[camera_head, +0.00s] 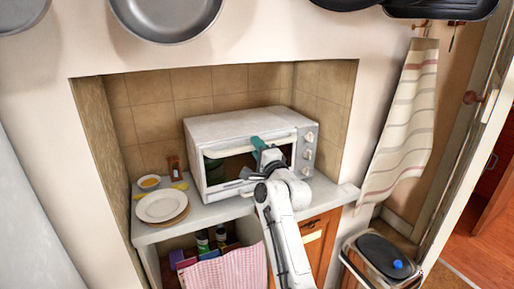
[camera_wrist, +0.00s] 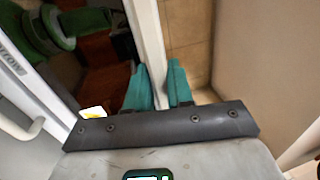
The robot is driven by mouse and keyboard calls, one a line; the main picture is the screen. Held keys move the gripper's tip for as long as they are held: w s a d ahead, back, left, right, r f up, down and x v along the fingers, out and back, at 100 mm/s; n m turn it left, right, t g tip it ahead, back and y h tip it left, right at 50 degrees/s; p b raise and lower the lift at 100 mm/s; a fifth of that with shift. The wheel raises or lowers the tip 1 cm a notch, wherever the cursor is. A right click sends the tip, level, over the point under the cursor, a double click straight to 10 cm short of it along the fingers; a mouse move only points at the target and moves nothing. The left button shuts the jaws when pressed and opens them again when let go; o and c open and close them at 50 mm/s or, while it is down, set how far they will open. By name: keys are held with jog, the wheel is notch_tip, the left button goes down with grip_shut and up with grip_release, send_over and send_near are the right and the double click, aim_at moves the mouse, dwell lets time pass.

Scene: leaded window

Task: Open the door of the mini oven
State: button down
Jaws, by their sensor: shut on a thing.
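The mini oven (camera_head: 240,128) is a white box on the counter in the tiled alcove, its knobs at the right of its front. Its door (camera_head: 215,172) has a dark window in a white frame, with a pale bar along the top. My gripper (camera_head: 259,146) is at the upper front of the oven, near the middle of that bar. In the wrist view, my teal fingers (camera_wrist: 158,88) are shut on a narrow white bar (camera_wrist: 148,40) that passes between them. I cannot tell whether the door is slightly open. My arm hides part of the lower front.
A pink striped cloth (camera_head: 225,270) hangs below. Pans hang above. A striped towel (camera_head: 405,120) and a bin (camera_head: 380,255) are at the right.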

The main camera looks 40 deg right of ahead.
jog(key=shift+f, duration=0.2)
jog(key=s+a+f+t+b, duration=0.1)
jog(key=s+f+t+b, duration=0.2)
jog(key=f+b, duration=0.6)
jog(key=s+a+f+t+h+b, duration=0.1)
jog(key=s+f+t+b, duration=0.3)
jog(key=b, duration=2.9)
jog(key=shift+s+a+f+h, duration=0.3)
jog(key=shift+s+a+f, duration=0.35)
jog(key=shift+s+f, duration=1.6)
jog(key=shift+w+f, duration=0.4)
jog(key=shift+w, duration=0.05)
jog(key=c, duration=1.1)
grip_release()
jog(key=shift+c, duration=0.2)
jog(key=shift+r, duration=0.1)
